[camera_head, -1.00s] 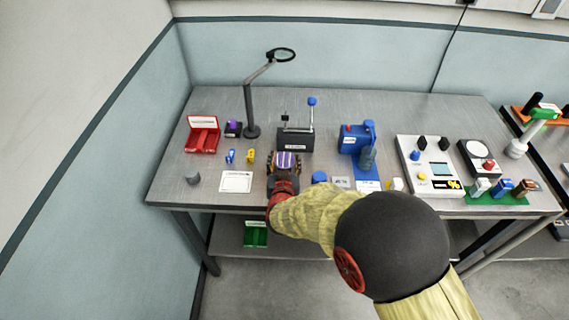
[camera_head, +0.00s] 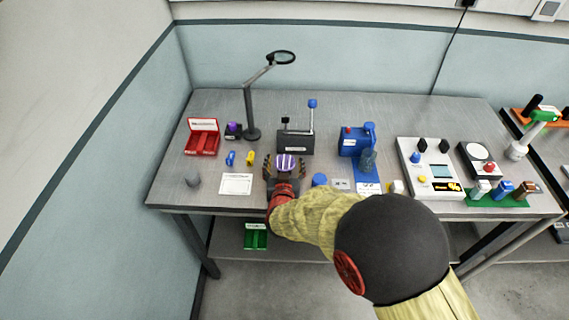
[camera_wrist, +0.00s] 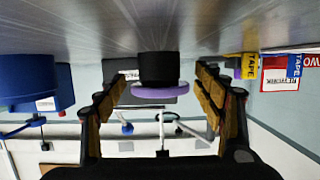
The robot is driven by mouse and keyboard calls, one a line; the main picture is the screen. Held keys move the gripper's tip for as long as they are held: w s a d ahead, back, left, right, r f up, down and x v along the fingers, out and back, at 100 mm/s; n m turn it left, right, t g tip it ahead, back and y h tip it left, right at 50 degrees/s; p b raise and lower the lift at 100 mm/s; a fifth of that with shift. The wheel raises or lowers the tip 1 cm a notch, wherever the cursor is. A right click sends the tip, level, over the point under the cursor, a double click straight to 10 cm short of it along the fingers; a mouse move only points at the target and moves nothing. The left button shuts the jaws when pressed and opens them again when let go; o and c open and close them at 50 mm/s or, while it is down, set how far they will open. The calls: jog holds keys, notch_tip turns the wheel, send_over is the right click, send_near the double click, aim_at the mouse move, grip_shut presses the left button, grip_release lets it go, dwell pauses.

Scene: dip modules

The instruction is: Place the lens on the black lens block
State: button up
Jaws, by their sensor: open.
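A purple round lens (camera_head: 286,160) shows at my gripper (camera_head: 284,166) in the head view. In the wrist view, where the table is at the top, a black cylindrical lens block (camera_wrist: 159,66) stands on the table, and the purple lens (camera_wrist: 157,92) lies flat on its upper face, touching it. My gripper (camera_wrist: 162,78) is open, with one finger on each side of the block and lens. Gaps show between both fingers and the lens. In the head view the block is hidden under the lens and gripper.
A dark block with a purple top (camera_head: 233,130) stands near the lamp (camera_head: 252,132). A black box with a lever (camera_head: 295,143) is just behind my gripper. A white card (camera_head: 236,184) lies left and a blue cylinder (camera_head: 319,179) right. The red tray (camera_head: 203,145) is farther left.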

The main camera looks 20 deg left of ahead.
jog(key=shift+r, duration=0.25)
jog(key=p+v, duration=0.3)
jog(key=v, duration=0.9)
jog(key=shift+f, duration=0.1)
jog(key=d+r+g, duration=0.4)
jog(key=d+r, duration=0.8)
jog(key=r, duration=0.3)
jog(key=s+d+r+m+g+h, duration=0.1)
jog(key=s+d+r+g, duration=0.1)
jog(key=s+d, duration=0.7)
jog(key=s+d+r+m+g+h, duration=0.2)
jog(key=s+d, duration=0.8)
jog(key=d, duration=0.3)
jog(key=shift+s+r+g+h, duration=0.2)
jog(key=shift+r+g+h, duration=0.1)
jog(key=shift+r, duration=0.05)
jog(key=shift+c, duration=0.4)
